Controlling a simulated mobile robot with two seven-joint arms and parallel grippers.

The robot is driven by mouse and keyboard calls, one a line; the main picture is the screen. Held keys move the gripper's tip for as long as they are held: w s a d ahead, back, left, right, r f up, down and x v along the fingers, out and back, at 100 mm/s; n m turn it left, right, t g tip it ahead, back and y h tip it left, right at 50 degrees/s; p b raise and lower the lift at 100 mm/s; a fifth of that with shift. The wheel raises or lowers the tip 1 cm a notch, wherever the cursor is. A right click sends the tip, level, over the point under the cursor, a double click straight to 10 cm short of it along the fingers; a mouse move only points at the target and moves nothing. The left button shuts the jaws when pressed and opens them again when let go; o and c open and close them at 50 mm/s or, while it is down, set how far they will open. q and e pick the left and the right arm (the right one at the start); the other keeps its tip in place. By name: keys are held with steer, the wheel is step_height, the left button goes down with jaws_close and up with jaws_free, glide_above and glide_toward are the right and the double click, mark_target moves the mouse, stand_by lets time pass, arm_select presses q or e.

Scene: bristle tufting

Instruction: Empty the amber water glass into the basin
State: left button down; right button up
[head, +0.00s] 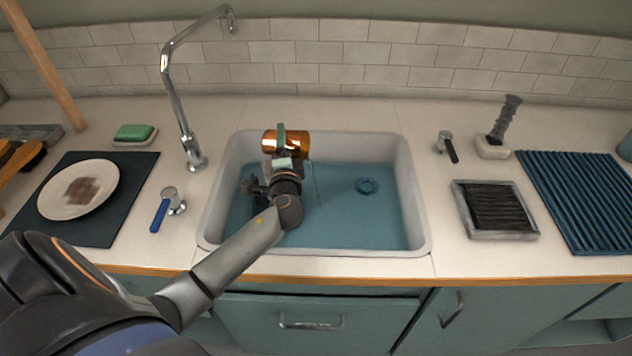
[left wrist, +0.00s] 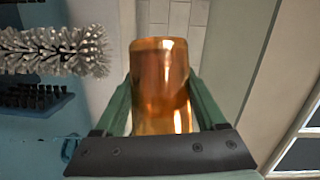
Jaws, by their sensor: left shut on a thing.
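The amber water glass (head: 298,143) lies tipped on its side above the left back part of the basin (head: 409,190). My left gripper (head: 281,142) is shut on it, with a finger across its side. A faint thin line hangs below the glass's right end; I cannot tell whether it is running water. In the left wrist view the amber glass (left wrist: 160,75) sits between my two green fingers (left wrist: 162,100). The glass's inside is not clearly seen. My right gripper is not in view.
A tall chrome faucet (head: 179,98) stands left of the basin, with a blue-handled tap (head: 168,205) before it. A plate (head: 79,189) lies on a dark mat at left. A brush in a holder (head: 503,122), a framed bristle block (head: 495,209) and a ribbed blue mat (head: 583,195) are right.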

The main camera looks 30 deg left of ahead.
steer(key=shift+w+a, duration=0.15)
arm_select(q)
steer(key=shift+d+f+m+b, duration=0.2)
steer(key=shift+f+m+b, duration=0.1)
steer(key=shift+m+b, duration=0.45)
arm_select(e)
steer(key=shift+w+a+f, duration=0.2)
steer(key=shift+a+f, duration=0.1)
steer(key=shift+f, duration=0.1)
arm_select(q)
steer(key=shift+t, duration=0.3)
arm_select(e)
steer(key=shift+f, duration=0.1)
